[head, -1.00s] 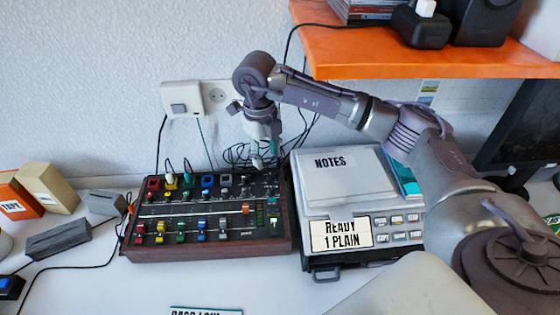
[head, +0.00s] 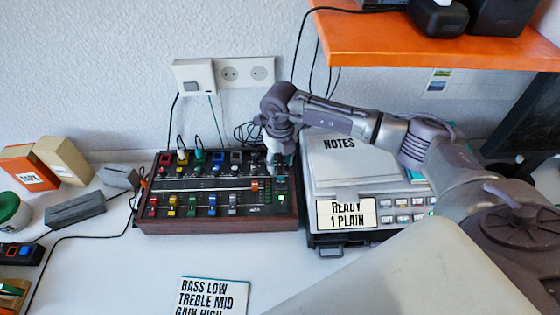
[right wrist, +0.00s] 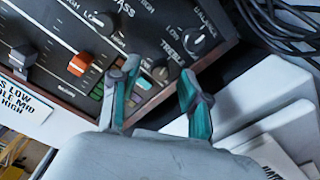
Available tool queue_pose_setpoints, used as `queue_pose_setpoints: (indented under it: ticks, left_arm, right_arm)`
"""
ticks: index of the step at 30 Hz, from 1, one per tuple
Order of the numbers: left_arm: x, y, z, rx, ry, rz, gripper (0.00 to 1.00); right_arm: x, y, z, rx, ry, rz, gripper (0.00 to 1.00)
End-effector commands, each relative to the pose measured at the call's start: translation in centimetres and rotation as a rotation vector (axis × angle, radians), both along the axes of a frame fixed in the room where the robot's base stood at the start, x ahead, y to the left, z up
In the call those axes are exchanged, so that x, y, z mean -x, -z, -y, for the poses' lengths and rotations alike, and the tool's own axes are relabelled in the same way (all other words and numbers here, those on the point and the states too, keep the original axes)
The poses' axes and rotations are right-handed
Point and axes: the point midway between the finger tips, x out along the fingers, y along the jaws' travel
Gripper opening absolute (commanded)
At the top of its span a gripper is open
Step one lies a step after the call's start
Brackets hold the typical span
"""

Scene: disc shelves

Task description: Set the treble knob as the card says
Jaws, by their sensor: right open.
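The card (head: 212,296) lies on the table front and reads BASS LOW, TREBLE MID, GAIN HIGH, its lower edge cut off. The mixer (head: 215,224) is a black panel in a brown wooden case. My right gripper (head: 279,172) points down over its right end. In the right wrist view it is open (right wrist: 158,72), with a whitish knob (right wrist: 160,74) between its fingers in the picture. TREBLE lettering, partly hidden, sits beside that knob. Another knob (right wrist: 195,42) is near the BALANCE lettering. I cannot tell whether the fingers touch the knob. My left gripper is out of view.
A grey machine (head: 325,240) with a READY 1 PLAIN label and NOTES lid stands close right of the mixer. An orange shelf (head: 430,50) overhangs at upper right. Cables (head: 240,130) lie behind. Boxes (head: 62,160) stand left. The table front is clear around the card.

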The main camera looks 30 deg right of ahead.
Motion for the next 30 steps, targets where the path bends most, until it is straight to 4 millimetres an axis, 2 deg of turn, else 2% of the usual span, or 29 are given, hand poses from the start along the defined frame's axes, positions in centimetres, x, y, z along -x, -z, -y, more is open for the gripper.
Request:
queue_pose_setpoints:
  ticks: [4,11,12,20,26,30]
  left_arm:
    - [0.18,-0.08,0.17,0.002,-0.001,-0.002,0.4]
    - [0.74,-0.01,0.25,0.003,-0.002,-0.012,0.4]
    - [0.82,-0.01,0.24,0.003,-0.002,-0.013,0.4]
    - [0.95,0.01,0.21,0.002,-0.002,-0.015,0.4]
    - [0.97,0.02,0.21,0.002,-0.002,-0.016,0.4]
    - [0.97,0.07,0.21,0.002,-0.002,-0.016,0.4]
  right_arm:
    - [-0.01,0.73,0.05,0.001,0.001,0.0,0.46]
    - [-0.01,0.83,0.04,0.001,0.0,0.001,0.46]
    - [-0.01,0.83,0.03,0.001,0.0,0.001,0.45]
    - [-0.01,0.79,0.02,0.001,0.0,0.001,0.01]
    - [-0.01,0.8,0.02,0.001,0.022,0.001,0.0]
    - [-0.01,0.82,0.03,0.001,0.143,0.0,0.0]
